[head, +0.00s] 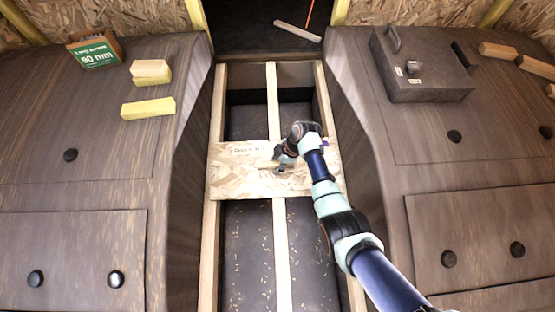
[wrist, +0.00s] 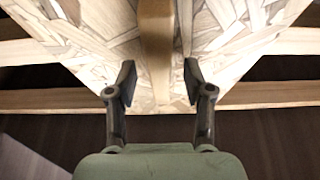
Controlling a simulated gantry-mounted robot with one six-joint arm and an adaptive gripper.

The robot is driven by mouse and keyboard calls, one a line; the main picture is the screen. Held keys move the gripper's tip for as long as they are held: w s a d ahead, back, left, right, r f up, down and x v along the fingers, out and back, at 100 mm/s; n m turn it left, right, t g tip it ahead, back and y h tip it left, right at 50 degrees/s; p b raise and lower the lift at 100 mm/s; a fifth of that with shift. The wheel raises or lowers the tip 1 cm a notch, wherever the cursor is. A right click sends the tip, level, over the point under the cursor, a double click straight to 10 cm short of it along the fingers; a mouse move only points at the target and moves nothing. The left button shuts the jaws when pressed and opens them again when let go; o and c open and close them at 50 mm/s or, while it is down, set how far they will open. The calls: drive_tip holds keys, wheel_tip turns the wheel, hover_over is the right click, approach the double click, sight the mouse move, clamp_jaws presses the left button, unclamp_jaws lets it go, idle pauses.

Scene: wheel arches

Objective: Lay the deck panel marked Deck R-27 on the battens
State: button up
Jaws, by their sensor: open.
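The deck panel (head: 235,180) is a pale chipboard sheet lying crosswise over the three long battens (head: 281,250) in the floor channel. Its marking near the far left edge is too small to read surely. The panel (wrist: 95,45) fills the upper wrist view, with a raised wooden strip (wrist: 156,40) along its middle. My gripper (head: 280,165) is over the panel, right of its centre. In the wrist view my gripper (wrist: 160,82) is open, one finger on each side of the strip, with gaps between. The arm hides part of the panel's right side.
Brown wheel arches rise on both sides of the channel. A green-labelled box (head: 95,50) and yellowish blocks (head: 148,108) sit on the left arch. A dark case with a handle (head: 415,75) and wood offcuts (head: 498,50) sit on the right arch. A loose stick (head: 297,31) lies at the back.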

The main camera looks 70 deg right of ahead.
drive_tip(key=v, duration=1.2)
drive_tip(key=w+a+r+m+t+h+p, duration=0.25)
drive_tip(key=w+a+r+p, duration=0.45)
drive_tip(key=w+a+r, duration=0.8)
drive_tip(key=a+r+m+t+p, duration=0.1)
drive_tip(key=a+r+t+p, duration=0.2)
drive_tip(key=a+r, duration=0.8)
drive_tip(key=a+r+m+t+p, duration=0.1)
drive_tip(key=a+r+t+p, duration=0.15)
drive_tip(key=a+r, duration=0.85)
drive_tip(key=a+r+p, duration=0.2)
drive_tip(key=r+p, duration=1.6)
drive_tip(key=p, duration=0.1)
drive_tip(key=s+a+r+y+p, duration=0.1)
drive_tip(key=a+r+p, duration=0.1)
drive_tip(key=r+p, duration=1.7)
drive_tip(key=shift+s+a+t, duration=0.25)
drive_tip(key=shift+t, duration=0.05)
